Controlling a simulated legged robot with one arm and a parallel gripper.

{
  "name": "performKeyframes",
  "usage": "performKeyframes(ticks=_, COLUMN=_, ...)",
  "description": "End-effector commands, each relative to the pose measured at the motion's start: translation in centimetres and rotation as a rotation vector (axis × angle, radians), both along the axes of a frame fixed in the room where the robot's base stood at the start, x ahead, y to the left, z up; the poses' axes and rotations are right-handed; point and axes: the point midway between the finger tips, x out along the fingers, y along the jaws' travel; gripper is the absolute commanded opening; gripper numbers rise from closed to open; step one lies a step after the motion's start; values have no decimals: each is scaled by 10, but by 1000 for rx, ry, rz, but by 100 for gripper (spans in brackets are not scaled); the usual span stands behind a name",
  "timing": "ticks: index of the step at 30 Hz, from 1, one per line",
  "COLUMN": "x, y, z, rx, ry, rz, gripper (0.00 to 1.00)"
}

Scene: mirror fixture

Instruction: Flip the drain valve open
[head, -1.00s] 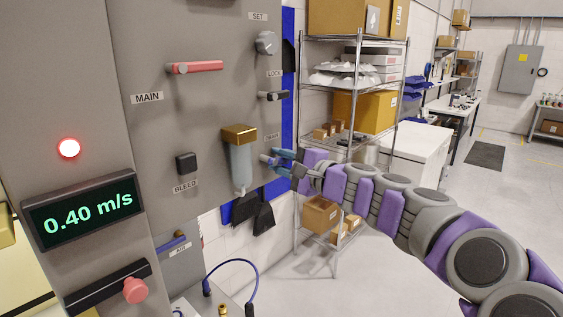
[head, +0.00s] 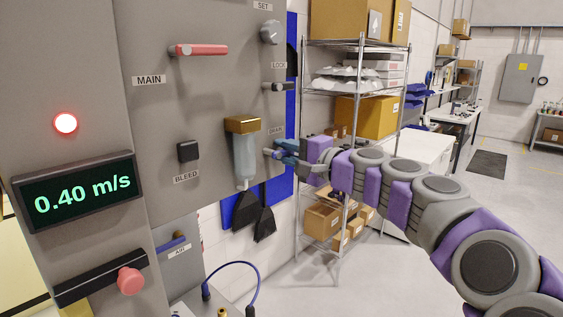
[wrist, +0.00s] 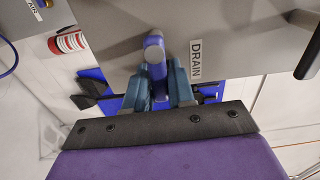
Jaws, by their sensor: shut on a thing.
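The drain valve's blue handle (wrist: 154,55) stands out from the grey panel beside the DRAIN label (wrist: 196,60) in the wrist view. My gripper (wrist: 160,78) has a blue-grey finger on each side of the handle and is shut on it. In the head view my gripper (head: 279,152) reaches in from the right to the panel's right edge, below the DRAIN label (head: 276,130). Only a small part of the valve (head: 268,152) shows there; my fingers hide the rest.
A clear filter bowl with a brass top (head: 243,150) hangs close left of my gripper. The LOCK lever (head: 278,87) and SET knob (head: 269,32) are above. The red MAIN handle (head: 199,50) and BLEED knob (head: 188,151) are left. A wire shelf (head: 340,200) stands behind.

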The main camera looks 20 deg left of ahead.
Motion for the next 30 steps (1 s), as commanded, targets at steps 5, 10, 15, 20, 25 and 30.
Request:
performKeyframes(ticks=5, x=1, y=-2, z=-1, rx=-4, ry=-2, rz=-2, gripper=0)
performKeyframes(ticks=10, x=1, y=-2, z=-1, rx=-3, ry=-1, rz=-2, gripper=30)
performKeyframes(ticks=15, x=1, y=1, z=-1, rx=-4, ry=-1, rz=0, gripper=43)
performKeyframes(ticks=20, x=0, y=8, z=-2, rx=-8, ry=-1, rz=2, gripper=43)
performKeyframes(ticks=25, x=-2, y=1, z=-1, rx=-6, ry=-1, rz=0, gripper=43)
performKeyframes(ticks=30, x=-12, y=-22, z=-1, rx=-4, ry=0, rz=1, gripper=43)
